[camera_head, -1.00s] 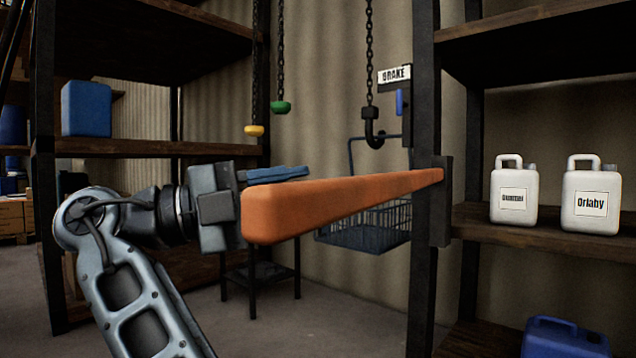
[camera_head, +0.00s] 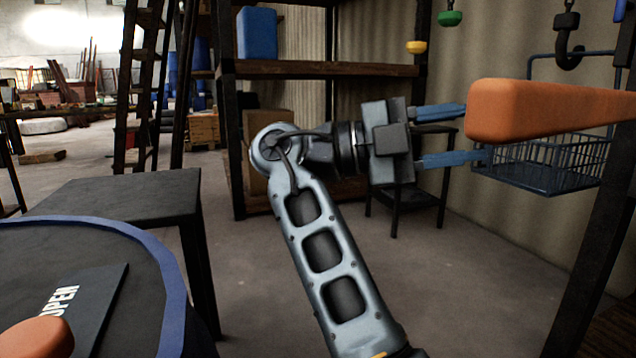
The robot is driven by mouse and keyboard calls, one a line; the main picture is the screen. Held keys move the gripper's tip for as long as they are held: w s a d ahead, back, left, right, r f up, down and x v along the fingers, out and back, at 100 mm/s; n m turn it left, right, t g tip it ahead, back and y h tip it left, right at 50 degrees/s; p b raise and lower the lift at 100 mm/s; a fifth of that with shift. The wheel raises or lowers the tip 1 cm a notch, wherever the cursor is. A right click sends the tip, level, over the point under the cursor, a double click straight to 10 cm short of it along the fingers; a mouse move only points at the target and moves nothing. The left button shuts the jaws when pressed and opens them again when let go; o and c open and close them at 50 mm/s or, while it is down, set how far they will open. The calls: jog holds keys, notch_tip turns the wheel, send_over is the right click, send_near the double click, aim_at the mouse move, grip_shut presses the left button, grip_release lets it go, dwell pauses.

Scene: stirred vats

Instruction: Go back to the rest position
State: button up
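My gripper (camera_head: 477,134) is in the middle right of the head view. Its two blue fingers are spread apart and point right, with nothing between them. The end of a long orange bar (camera_head: 540,108) lies just right of the fingertips, in front of or behind them in part; I cannot tell whether they touch. My arm rises from the bottom middle of the view to the gripper.
A round vat lid with a blue rim (camera_head: 165,270) and an OPEN plate (camera_head: 85,310) is at the lower left. A dark table (camera_head: 130,195) stands behind it. A wire basket (camera_head: 555,165) hangs at right from a hook. A shelf (camera_head: 320,70) with a blue canister (camera_head: 257,33) stands behind my arm.

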jog(key=d+f+n+t+y, duration=0.35)
jog(key=f+n+t, duration=0.35)
jog(key=f+n, duration=0.7)
jog(key=d+f+n+t+y, duration=0.35)
jog(key=f+n+t, duration=0.5)
jog(key=f, duration=0.95)
jog(key=s+f+n+y, duration=0.4)
jog(key=s+f+n, duration=0.25)
jog(key=f, duration=0.45)
jog(key=s+a+f+n+y, duration=0.1)
jog(key=s+n+y, duration=0.1)
jog(key=s, duration=0.4)
jog(key=s+a+f+n+t+y, duration=0.1)
jog(key=s+a+f+y, duration=0.15)
jog(key=s, duration=0.45)
jog(key=s+f+n+y, duration=0.1)
jog(key=s+n+y, duration=0.15)
jog(key=s, duration=0.35)
jog(key=s+r+t+y, duration=0.2)
jog(key=s+r+t, duration=0.1)
jog(key=s+r, duration=1.15)
notch_tip(320, 180, up, 33)
jog(key=p, duration=3.4)
jog(key=shift+s+a, duration=0.3)
jog(key=shift+s, duration=0.1)
jog(key=shift+n+g, duration=0.25)
